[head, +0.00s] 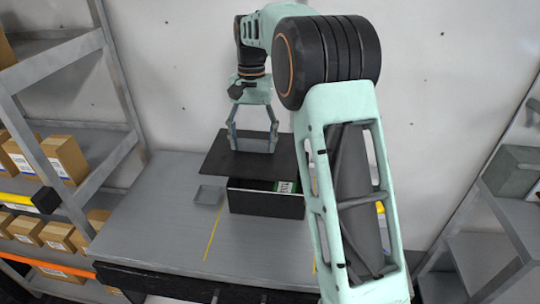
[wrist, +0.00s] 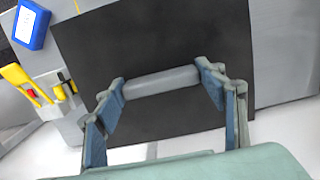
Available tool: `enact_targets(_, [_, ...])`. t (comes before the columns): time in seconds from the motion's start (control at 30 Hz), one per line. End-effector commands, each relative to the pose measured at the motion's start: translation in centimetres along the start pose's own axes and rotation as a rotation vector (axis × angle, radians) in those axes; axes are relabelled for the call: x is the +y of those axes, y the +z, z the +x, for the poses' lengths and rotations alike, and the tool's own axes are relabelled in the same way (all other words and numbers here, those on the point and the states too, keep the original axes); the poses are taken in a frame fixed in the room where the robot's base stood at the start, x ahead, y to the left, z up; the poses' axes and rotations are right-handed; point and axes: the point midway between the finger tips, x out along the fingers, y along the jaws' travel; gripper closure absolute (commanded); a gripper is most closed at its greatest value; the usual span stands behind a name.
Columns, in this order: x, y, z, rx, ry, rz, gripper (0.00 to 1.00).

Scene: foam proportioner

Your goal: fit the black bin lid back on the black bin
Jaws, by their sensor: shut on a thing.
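The black bin (head: 262,204) stands on the grey table. Its front wall shows, and a green and white item (head: 285,187) shows at its right side. The flat black bin lid (head: 222,160) is above and behind the bin's front, reaching past it to the left, and does not line up with it. My gripper (head: 252,142) is shut on the lid's grey bar handle (wrist: 160,82), with a finger near each end. The lid (wrist: 130,45) fills the middle of the wrist view and hides the bin there. I cannot tell whether lid and bin touch.
A small grey tray (head: 208,195) lies left of the bin. A shelf rack with cardboard boxes (head: 66,157) stands at the left, another rack (head: 520,170) at the right. The wrist view shows a blue box (wrist: 31,24) and yellow-handled items (wrist: 22,82). The front left table is clear.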

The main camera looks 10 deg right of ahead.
Motion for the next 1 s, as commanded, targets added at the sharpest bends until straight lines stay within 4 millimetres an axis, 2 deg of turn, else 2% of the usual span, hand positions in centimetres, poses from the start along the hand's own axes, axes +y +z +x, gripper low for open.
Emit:
enact_targets(0.1, [1.6, -2.6, 1.1, -0.002, 0.000, 0.003, 0.63])
enact_targets(0.2, [2.4, -4.1, 3.0, -0.003, 0.001, 0.001, 0.63])
enact_targets(0.33, [3.2, -5.5, 4.5, 0.000, 0.000, 0.000, 0.63])
enact_targets(0.57, [3.7, -6.5, 5.7, 0.000, 0.000, -0.001, 0.63])
enact_targets(0.8, [3.9, -7.2, 8.9, -0.002, 0.000, -0.001, 0.63])
enact_targets(1.0, [3.9, -7.3, 9.2, 0.002, -0.001, -0.002, 0.63])
